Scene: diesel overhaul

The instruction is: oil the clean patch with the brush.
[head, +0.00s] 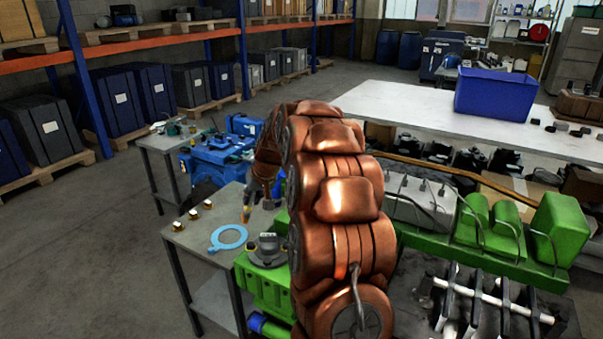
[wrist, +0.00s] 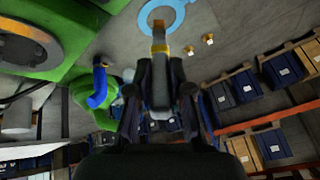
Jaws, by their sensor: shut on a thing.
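My gripper (wrist: 160,95) is shut on a brush (wrist: 160,47), which points away from the fingers with a yellowish collar and a tan tip. In the head view the brush (head: 246,213) hangs tip down beside the green engine, partly hidden by my arm. In the wrist view its tip overlaps the light blue ring (wrist: 178,22); I cannot tell whether they touch. In the head view the ring (head: 214,240) lies flat on a grey table. I cannot make out the clean patch in either view.
The green engine (head: 262,290) stands right of the small grey table (head: 190,240), with a grey round fitting (head: 268,246) on top. Several small brass pieces (head: 193,214) lie on the table. The floor at left is clear.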

